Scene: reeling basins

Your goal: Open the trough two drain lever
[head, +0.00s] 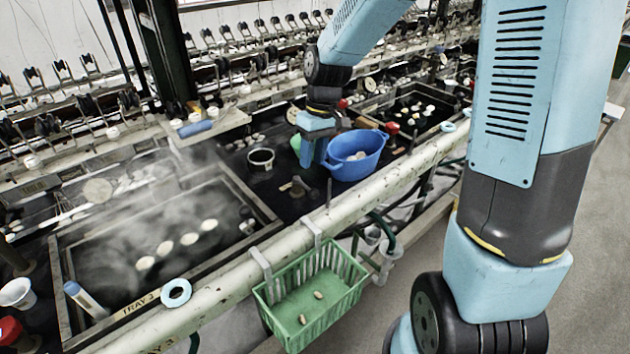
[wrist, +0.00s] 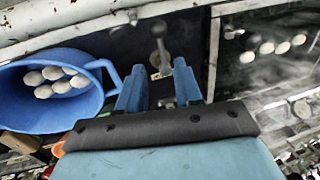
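A small metal lever with a round knob (wrist: 159,30) stands on the dark deck in the wrist view, just beyond my fingertips and roughly in line with the gap between them. A short upright fitting on the deck (head: 296,187) in the head view, left of the blue basin, appears to be the same lever. No readable label marks it as trough two. My gripper (wrist: 158,84) is open and empty, with its two blue fingers apart and not touching the lever. In the head view my gripper (head: 314,155) points down beside the blue basin.
A blue basin (head: 357,154) with pale cocoons is close beside my fingers. A steaming trough (head: 160,220) labelled tray 3 lies to the left. A pale front rail (head: 260,257) carries a green basket (head: 312,300).

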